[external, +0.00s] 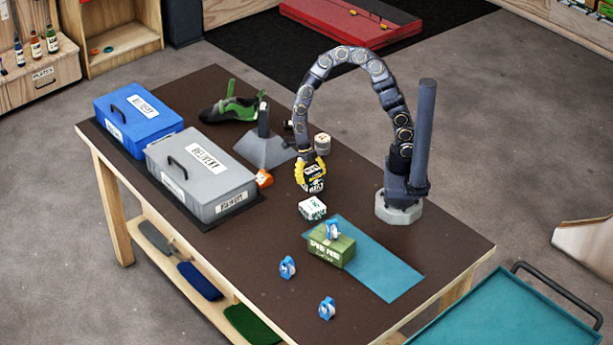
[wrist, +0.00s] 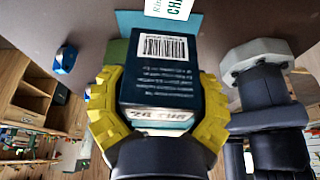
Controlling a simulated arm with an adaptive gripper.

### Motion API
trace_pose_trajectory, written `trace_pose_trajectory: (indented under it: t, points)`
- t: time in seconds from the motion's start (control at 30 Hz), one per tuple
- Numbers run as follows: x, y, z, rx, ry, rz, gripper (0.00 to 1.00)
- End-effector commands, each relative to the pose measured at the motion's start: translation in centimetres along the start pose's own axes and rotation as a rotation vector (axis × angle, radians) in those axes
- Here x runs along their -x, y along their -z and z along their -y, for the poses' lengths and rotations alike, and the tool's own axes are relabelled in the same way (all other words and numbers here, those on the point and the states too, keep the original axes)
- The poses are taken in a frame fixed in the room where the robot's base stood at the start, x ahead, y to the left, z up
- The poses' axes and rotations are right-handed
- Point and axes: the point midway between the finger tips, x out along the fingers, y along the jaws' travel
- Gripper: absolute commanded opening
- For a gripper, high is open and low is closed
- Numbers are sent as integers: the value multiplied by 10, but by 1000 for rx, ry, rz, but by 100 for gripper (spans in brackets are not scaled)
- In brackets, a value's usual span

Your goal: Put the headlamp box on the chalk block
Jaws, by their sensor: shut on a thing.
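My gripper (external: 312,176), with yellow fingers, is shut on a dark box with pale lettering, the headlamp box (external: 315,187), and holds it above the table. In the wrist view the headlamp box (wrist: 165,75) sits between the yellow fingers (wrist: 160,108), with a barcode label facing the camera. The chalk block (external: 312,208) is a small white block with dark green lettering. It lies on the table just below and in front of the held box in the external view, apart from it. Part of the chalk block (wrist: 172,7) shows at the top of the wrist view.
A green box (external: 330,252) on a teal mat (external: 385,270) carries a blue-and-white roll (external: 332,230). Two similar rolls (external: 287,267) lie nearby. A grey case (external: 202,175), a blue case (external: 137,112), a grey stand (external: 265,150) and a shoe (external: 228,108) stand left and behind.

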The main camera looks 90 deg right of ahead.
Motion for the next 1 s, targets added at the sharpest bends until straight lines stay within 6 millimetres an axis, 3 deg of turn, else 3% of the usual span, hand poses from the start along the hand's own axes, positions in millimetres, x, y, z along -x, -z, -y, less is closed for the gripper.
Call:
trace_pose_trajectory:
  t: [0.17,0.73,1.0]
  points:
    - [-3,-7,10,61,23,2,33]
    - [-69,-32,9,63,21,3,33]
    - [-72,-33,9,64,19,6,33]
